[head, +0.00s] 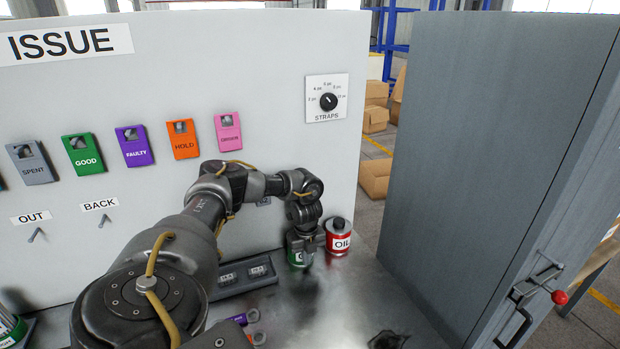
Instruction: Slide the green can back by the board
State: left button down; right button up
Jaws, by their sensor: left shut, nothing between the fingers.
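The green can (297,259) stands on the metal bench near the foot of the white board (270,110), just left of a red can marked OIL (339,238). My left gripper (303,247) is at the green can and covers most of it. The fingers are shut with nothing between them. Whether they touch the can is hidden. A dark shape at the bottom edge appears to be part of my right gripper (388,341); its fingers cannot be made out.
A tall grey panel (480,150) with a red-knobbed latch bounds the right.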

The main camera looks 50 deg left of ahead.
pick_arm(q)
jog(key=d+p, duration=0.2)
jog(key=s+d+p, duration=0.1)
jog(key=d+p, duration=0.1)
jog(key=shift+s+r, duration=0.1)
jog(key=shift+r, duration=0.3)
jog(key=shift+a+r+b, duration=0.2)
jog(key=shift+r+b, duration=0.35)
jog(key=shift+b, duration=0.35)
notch_tip(320, 180, up, 8)
jog(key=shift+d, duration=0.1)
